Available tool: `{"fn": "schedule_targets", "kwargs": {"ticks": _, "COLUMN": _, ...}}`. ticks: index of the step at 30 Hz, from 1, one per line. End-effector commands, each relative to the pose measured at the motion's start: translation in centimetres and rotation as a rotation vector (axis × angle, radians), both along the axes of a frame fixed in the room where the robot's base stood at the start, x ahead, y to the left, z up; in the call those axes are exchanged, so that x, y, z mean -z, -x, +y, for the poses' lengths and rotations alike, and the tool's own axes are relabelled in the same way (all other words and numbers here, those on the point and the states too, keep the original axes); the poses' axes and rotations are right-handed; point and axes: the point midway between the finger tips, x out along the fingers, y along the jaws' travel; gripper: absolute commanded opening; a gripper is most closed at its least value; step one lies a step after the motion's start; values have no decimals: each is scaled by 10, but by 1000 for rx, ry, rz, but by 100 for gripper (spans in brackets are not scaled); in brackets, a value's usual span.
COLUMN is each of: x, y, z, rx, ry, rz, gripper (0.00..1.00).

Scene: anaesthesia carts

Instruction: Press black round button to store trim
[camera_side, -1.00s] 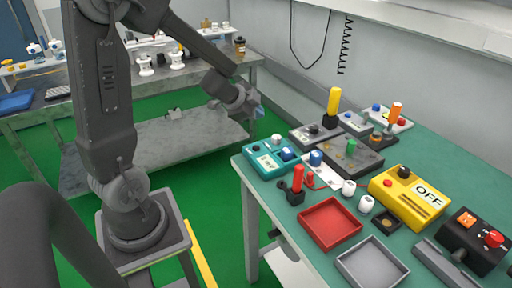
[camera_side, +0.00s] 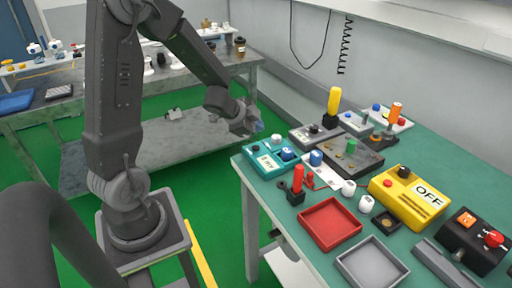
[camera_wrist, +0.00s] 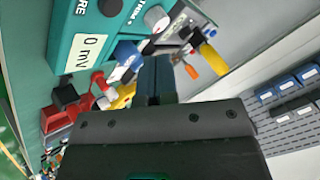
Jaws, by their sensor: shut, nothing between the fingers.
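The teal box (camera_side: 262,168) sits at the near-left corner of the green table, with a white display, a blue knob (camera_side: 288,154) and a small dark round button (camera_side: 254,149). In the wrist view the teal box (camera_wrist: 75,25) is at the upper left, with its "0 mV" display and the black round button (camera_wrist: 110,7) near the top edge. My gripper (camera_side: 257,127) is shut and empty, just above and behind the box's left end in the side view. Its fingers (camera_wrist: 155,80) show in the wrist view, apart from the button.
A red lever switch (camera_side: 297,180), a red tray (camera_side: 331,224), a grey tray (camera_side: 372,266) and a yellow OFF box (camera_side: 412,198) stand on the table to the right. A dark box with a tall yellow handle (camera_side: 334,101) is behind. Open air lies left of the table edge.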

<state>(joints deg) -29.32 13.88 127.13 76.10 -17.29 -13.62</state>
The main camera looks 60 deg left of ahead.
Motion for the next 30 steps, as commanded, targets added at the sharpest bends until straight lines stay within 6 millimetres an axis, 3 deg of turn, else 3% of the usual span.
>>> {"fn": "schedule_targets", "kwargs": {"ticks": 12, "x": 38, "y": 0, "z": 0, "rx": 1, "ry": 2, "rz": 2, "gripper": 0}}
{"fn": "schedule_targets", "kwargs": {"ticks": 30, "x": 42, "y": 0, "z": 0, "rx": 0, "ry": -2, "rz": 0, "gripper": 0}}
